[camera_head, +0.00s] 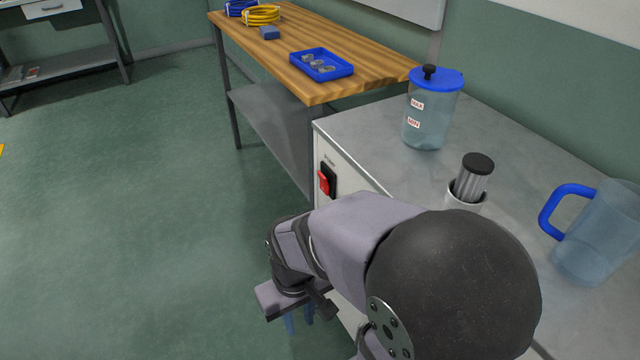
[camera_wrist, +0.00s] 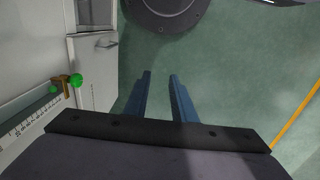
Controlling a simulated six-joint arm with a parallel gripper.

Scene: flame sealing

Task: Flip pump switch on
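The pump switch (camera_head: 324,183) is a red rocker in a black housing on the front face of the metal-topped cabinet (camera_head: 345,137), near its left corner. I cannot tell from its look whether it is on or off. My gripper (camera_head: 300,320) is low in front of the cabinet, below the switch and apart from it. In the wrist view my gripper (camera_wrist: 160,78) shows two blue fingers with a gap between them and nothing in it. The switch does not show clearly in the wrist view.
On the cabinet stand a blue-lidded jar (camera_head: 430,115), a cup of rods (camera_head: 468,185) and a clear jug with a blue handle (camera_head: 590,235). A wooden bench (camera_head: 350,40) holds a blue tray (camera_head: 321,66). A green knob (camera_wrist: 75,80) shows at the wrist view's left.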

